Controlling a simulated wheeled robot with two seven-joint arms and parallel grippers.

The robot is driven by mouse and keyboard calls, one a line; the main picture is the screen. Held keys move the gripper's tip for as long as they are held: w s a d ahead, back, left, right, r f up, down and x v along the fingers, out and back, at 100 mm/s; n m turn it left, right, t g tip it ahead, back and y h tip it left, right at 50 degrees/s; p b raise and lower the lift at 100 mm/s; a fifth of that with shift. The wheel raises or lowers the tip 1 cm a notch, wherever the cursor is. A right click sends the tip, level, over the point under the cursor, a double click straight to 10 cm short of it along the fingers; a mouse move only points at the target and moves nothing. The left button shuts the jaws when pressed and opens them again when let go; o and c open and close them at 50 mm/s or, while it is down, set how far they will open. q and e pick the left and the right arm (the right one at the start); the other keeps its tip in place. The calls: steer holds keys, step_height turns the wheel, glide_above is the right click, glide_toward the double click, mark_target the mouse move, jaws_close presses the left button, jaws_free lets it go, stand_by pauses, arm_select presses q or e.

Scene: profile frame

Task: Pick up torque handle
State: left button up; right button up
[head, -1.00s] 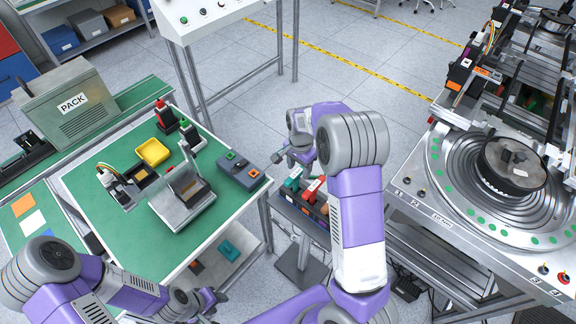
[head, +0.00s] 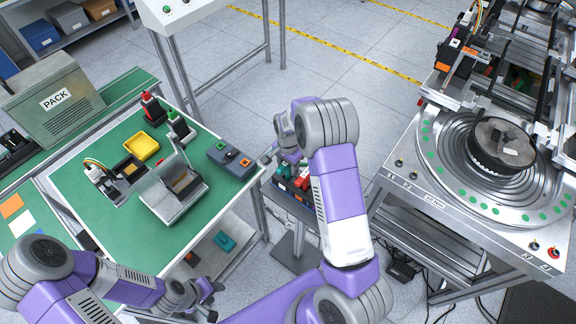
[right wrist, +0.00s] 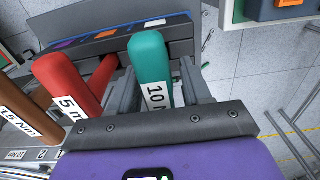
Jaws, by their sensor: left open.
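Torque handles stand in a dark rack (right wrist: 100,30) in the right wrist view: a teal one (right wrist: 152,62) labelled 10 N, a red one (right wrist: 68,82) labelled 5, and a brown one (right wrist: 22,108) labelled 15 Nm. My right gripper (right wrist: 160,80) has a finger on either side of the teal handle, with a narrow gap showing on the right side. Contact on the left side is unclear. In the head view my right gripper (head: 287,152) is just above the rack. My left gripper (head: 213,298) is open and empty at the lower left, beside the green table.
The green table (head: 85,190) holds a yellow tray (head: 141,146), a clear-sided fixture (head: 172,192) and a grey button box (head: 231,159). A round turntable station (head: 470,165) stands at the right. Open floor lies beyond the rack.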

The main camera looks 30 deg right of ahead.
jaws_close()
steer(key=shift+r, duration=0.1)
step_height(320, 180, up, 10)
steer(key=shift+f+p, duration=0.1)
steer(key=shift+p, duration=0.35)
step_height(320, 180, up, 7)
steer(key=p, duration=0.6)
stand_by(0.4)
